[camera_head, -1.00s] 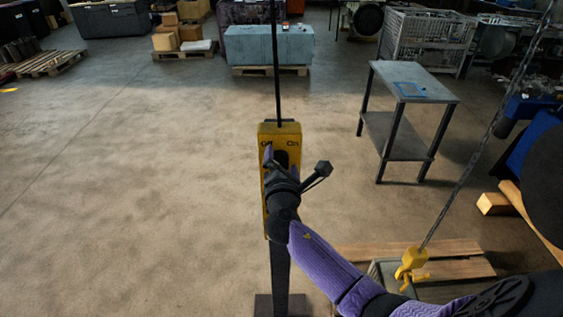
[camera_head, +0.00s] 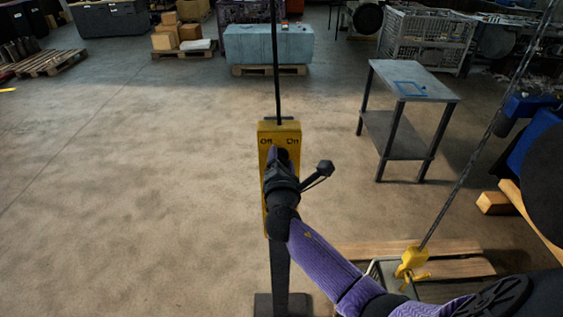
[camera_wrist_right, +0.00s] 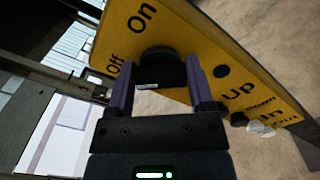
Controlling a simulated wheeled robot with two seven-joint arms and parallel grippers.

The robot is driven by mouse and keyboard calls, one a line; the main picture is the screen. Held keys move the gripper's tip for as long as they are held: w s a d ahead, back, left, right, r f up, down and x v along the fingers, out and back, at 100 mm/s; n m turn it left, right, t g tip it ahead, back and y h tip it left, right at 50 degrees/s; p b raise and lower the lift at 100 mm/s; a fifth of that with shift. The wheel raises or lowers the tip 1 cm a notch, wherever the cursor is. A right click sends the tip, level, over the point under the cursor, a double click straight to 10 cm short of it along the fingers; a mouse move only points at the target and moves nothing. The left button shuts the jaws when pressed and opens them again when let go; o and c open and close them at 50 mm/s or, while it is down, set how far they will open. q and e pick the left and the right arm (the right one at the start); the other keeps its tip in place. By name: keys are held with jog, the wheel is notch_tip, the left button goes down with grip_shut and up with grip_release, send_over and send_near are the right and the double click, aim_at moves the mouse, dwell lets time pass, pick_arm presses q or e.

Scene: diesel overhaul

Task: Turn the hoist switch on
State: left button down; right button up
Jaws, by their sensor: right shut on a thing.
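The yellow hoist control box (camera_head: 280,131) stands upright on a dark post, with "Off" and "On" printed near its top. My right gripper (camera_head: 281,158) is at its front face, just below these labels, and hides much of the face. In the right wrist view the box (camera_wrist_right: 262,98) is tilted. The black round switch knob (camera_wrist_right: 160,66) sits by the "Off" and "On" labels. My right gripper's purple fingers (camera_wrist_right: 160,80) lie on both sides of the knob and are shut on it. My left gripper is in neither view.
A yellow hoist hook (camera_head: 413,262) hangs on a chain at the lower right, above wooden planks (camera_head: 455,249). A grey metal table (camera_head: 425,82) stands behind at the right. The floor left of the box is clear.

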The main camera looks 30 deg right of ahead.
jog(key=shift+f+m+b, duration=0.15)
jog(key=shift+m+b, duration=1.3)
jog(key=shift+m, duration=1.4)
jog(key=shift+f+m+b, duration=0.2)
jog(key=shift+m+b, duration=1.2)
jog(key=shift+m, duration=1.4)
jog(key=shift+f+m+b, duration=0.15)
jog(key=shift+m+b, duration=1.3)
jog(key=shift+m, duration=1.4)
jog(key=o, duration=1.2)
jog(key=shift+o, duration=0.2)
